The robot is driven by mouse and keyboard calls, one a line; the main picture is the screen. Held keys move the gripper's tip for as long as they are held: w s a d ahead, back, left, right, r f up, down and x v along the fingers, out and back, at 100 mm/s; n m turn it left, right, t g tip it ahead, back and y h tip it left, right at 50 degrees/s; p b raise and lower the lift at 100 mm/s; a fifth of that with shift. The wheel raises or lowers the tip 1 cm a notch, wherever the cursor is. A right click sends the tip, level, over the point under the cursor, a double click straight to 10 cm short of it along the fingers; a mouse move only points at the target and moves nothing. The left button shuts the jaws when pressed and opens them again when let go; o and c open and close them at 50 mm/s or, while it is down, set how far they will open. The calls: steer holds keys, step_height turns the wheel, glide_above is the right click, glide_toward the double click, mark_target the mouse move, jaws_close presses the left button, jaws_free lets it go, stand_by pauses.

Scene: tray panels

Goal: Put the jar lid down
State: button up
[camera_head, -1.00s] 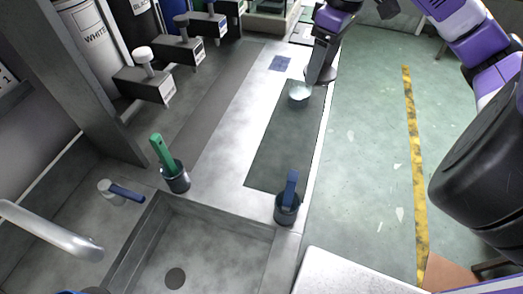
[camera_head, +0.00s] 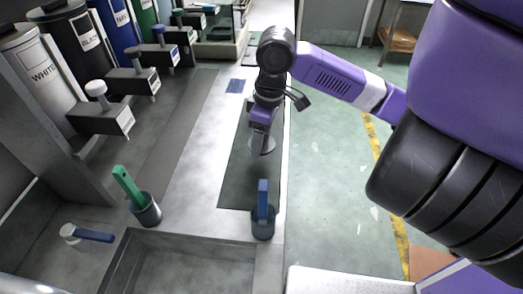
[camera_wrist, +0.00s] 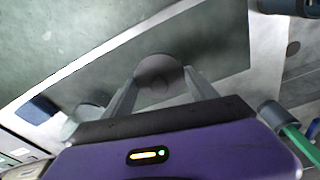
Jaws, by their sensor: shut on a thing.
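My gripper (camera_wrist: 160,92) is shut on the jar lid (camera_wrist: 158,72), a dark grey round disc between its fingertips. In the head view the lid (camera_head: 264,147) hangs below my gripper over the dark mat (camera_head: 235,186). I cannot tell how far it is above the mat. A pale, glassy jar (camera_wrist: 86,112) shows in the wrist view left of my gripper, partly hidden by it. In the head view the jar is hidden behind my arm.
A cup with a blue-handled tool (camera_head: 263,226) stands at the mat's near end. A cup with a green-handled tool (camera_head: 147,210) stands to the left. A blue patch (camera_head: 235,86) lies beyond the mat. The counter drops to the floor on the right.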

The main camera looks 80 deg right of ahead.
mark_target(262, 159)
steer(key=shift+f, duration=2.3)
steer(key=shift+f+b, duration=0.2)
steer(key=shift+b, duration=0.15)
steer(key=o, duration=1.3)
steer(key=shift+r, duration=0.1)
steer(key=r, duration=0.4)
steer(key=s+r+p, duration=0.1)
steer(key=r, duration=0.7)
steer(key=shift+s+a+r, duration=0.1)
steer(key=shift+s, duration=0.15)
